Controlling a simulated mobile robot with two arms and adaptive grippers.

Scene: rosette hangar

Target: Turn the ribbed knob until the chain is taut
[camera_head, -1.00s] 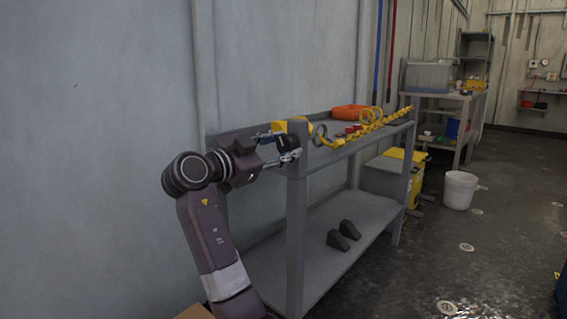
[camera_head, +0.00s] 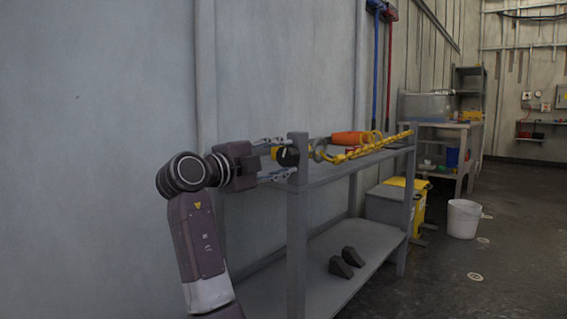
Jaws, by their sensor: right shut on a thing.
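The ribbed knob (camera_head: 287,156) is black and sits at the near left end of the grey bench, with a yellow part (camera_head: 275,152) beside it. My right gripper (camera_head: 283,158) has its fingers on either side of the knob and is shut on it. The yellow chain (camera_head: 372,147) runs from near a grey ring (camera_head: 319,150) along the bench to its far right end, and looks nearly straight. Its slack is hard to judge at this size. My left gripper is not in view.
An orange object (camera_head: 350,138) lies behind the chain on the bench (camera_head: 297,230). Two dark wedges (camera_head: 341,267) lie on its lower shelf. Open floor lies at lower right.

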